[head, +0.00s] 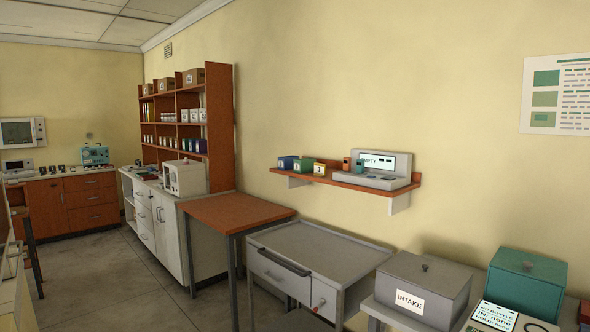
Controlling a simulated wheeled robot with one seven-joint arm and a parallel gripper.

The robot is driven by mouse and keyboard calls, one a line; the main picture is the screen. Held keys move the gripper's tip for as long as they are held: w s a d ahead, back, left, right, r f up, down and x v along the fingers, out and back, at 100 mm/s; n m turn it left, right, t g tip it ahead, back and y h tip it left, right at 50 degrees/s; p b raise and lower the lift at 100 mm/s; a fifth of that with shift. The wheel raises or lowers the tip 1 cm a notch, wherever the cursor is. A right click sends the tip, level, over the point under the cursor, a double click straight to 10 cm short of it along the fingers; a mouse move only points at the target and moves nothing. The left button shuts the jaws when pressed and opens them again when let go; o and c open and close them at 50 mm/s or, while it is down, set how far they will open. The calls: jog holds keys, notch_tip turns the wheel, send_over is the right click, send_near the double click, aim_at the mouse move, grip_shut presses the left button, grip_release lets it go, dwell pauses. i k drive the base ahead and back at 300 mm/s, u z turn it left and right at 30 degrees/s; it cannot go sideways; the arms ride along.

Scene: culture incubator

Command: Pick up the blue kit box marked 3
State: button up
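A small blue box (287,162) sits at the left end of the wall shelf (341,181). No number can be read on it at this size. More small dark blue items (201,146) stand on the tall brown shelving unit (220,120), with no readable marks. My gripper is not in this view.
A grey device with a screen (376,170) stands on the shelf's right part. Below are a grey cart (310,248) and a brown-topped table (235,209), both bare on top. A grey INTAKE box (421,286) and a teal box (527,282) stand lower right. Open floor (130,285) lies left.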

aim_at(285, 163)
jog(key=u, duration=0.5)
jog(key=i, duration=1)
jog(key=u, duration=0.85)
jog(key=i, duration=3.1)
jog(key=z, duration=1.1)
jog(key=i, duration=0.9)
jog(key=z, duration=0.95)
